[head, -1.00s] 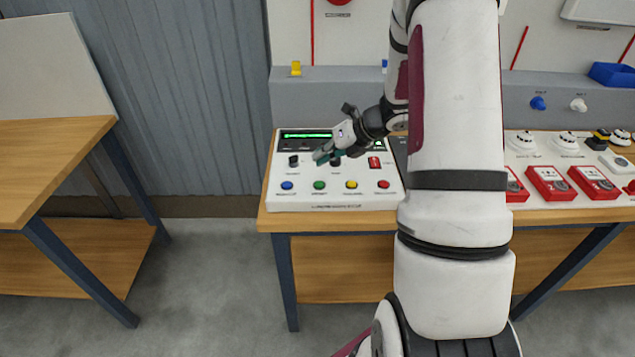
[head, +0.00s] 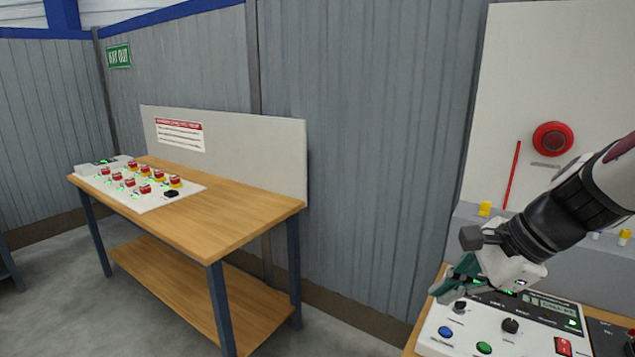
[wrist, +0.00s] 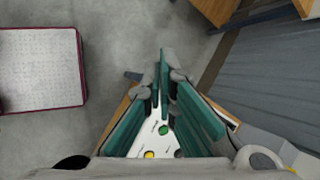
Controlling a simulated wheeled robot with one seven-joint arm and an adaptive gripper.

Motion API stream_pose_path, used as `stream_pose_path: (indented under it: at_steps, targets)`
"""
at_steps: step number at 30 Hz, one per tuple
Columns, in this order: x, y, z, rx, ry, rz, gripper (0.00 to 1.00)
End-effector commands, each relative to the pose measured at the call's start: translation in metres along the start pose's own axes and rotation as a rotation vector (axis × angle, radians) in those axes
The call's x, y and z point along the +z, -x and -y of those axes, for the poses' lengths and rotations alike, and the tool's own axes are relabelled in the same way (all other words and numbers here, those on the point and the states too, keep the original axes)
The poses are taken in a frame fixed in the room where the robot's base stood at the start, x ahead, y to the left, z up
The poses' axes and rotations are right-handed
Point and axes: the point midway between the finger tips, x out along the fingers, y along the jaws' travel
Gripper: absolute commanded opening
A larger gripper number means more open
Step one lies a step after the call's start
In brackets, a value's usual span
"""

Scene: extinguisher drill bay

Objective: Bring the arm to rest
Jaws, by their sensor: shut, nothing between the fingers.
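My gripper (head: 453,283) has teal fingers and is at the lower right of the head view, above the left part of a white control panel (head: 462,333). The fingers are shut with nothing between them. The panel has dark knobs, a blue button (head: 445,333), a green button (head: 484,348) and a red switch (head: 563,346). In the wrist view the teal fingers (wrist: 162,85) fill the middle, and part of the panel with green and yellow buttons shows beyond and between them. I cannot tell the exact gap between fingers and panel.
A wooden table (head: 250,222) on the left bears a white board (head: 150,205) with several red and yellow buttons. A red round device (head: 553,139) is on the wall panel. Grey floor lies between the tables. A white, red-edged platform (wrist: 40,68) shows in the wrist view.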

Motion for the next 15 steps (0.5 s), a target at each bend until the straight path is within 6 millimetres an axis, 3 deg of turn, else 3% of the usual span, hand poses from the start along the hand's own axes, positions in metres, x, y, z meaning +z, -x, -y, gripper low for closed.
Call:
stream_pose_path:
  at_steps: [1, 6, 15]
  targets:
    - [0.015, 0.011, -0.011, 0.009, 0.149, -0.026, 0.0]
    - [0.045, 0.038, -0.05, 0.067, 0.635, -0.126, 0.0]
    - [0.059, 0.081, -0.105, 0.182, 1.371, -0.33, 0.0]
